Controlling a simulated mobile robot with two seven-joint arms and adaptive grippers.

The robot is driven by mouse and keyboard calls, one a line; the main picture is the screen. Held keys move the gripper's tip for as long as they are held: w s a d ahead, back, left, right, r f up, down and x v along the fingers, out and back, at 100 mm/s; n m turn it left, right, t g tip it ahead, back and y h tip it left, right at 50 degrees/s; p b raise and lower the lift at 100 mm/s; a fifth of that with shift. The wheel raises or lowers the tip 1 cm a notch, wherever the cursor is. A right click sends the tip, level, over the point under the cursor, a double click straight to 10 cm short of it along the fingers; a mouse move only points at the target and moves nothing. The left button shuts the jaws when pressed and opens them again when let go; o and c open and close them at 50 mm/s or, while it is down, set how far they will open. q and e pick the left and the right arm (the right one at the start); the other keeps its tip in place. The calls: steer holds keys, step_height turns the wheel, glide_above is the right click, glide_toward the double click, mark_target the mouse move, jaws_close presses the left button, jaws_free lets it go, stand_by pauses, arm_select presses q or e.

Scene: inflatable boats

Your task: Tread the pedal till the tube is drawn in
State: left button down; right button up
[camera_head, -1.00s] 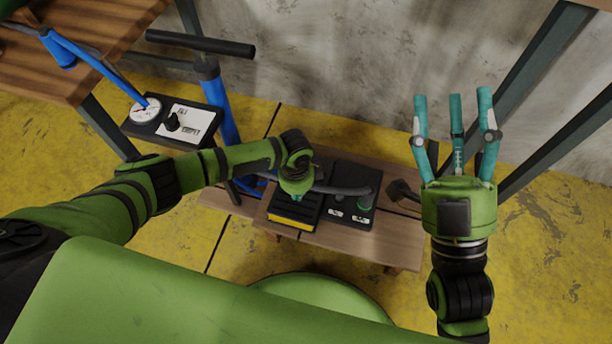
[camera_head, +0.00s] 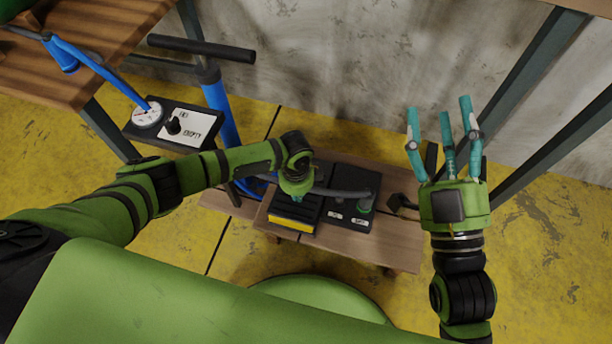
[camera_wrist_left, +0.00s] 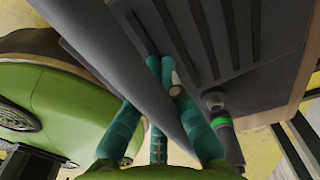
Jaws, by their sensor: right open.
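The foot pedal (camera_head: 292,222), black and ribbed with a yellow front edge, lies on a low wooden bench; its ribbed top (camera_wrist_left: 222,35) also fills the upper right of the left wrist view. My left gripper (camera_head: 296,198) points down over the pedal, mostly hidden by its wrist in the head view. In the left wrist view its teal fingers (camera_wrist_left: 165,75) are drawn together at the ribbed top; whether they press it is unclear. A grey tube (camera_head: 345,193) runs from behind this gripper to a green-ringed fitting. My right gripper (camera_head: 443,125) is open and empty, raised at the right.
A black box (camera_head: 352,222) with small labels sits beside the pedal on the bench (camera_head: 400,240). A blue pump (camera_head: 219,100) and a gauge panel (camera_head: 188,126) marked EMPTY stand at the left. Dark metal legs (camera_head: 530,90) rise at the right.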

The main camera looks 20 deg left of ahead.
arm_select(q)
steer(key=shift+s+r+p, duration=0.2)
steer(key=shift+r+p, duration=0.4)
steer(key=shift+p, duration=0.1)
steer(key=shift+r+p, duration=0.6)
arm_select(e)
steer(key=d+f+m+g+h, duration=0.1)
steer(key=d+f+g+h, duration=0.1)
steer(key=f+g, duration=0.35)
steer(key=d+f+m+g+h, duration=0.1)
steer(key=d+f+g+h, duration=0.15)
steer(key=f, duration=0.65)
arm_select(q)
step_height(320, 180, up, 4)
steer(key=p, duration=0.4)
steer(key=shift+w+r, duration=0.1)
arm_select(e)
steer(key=s+d+f+m+g+h, duration=0.1)
steer(key=s+d+f+g+h, duration=0.2)
steer(key=s+f+g, duration=0.7)
step_height(320, 180, down, 5)
steer(key=s+d, duration=0.1)
steer(key=d, duration=0.1)
steer(key=shift+s+d, duration=0.25)
steer(key=shift+d, duration=0.1)
steer(key=shift+w+r, duration=0.1)
steer(key=shift+r, duration=0.05)
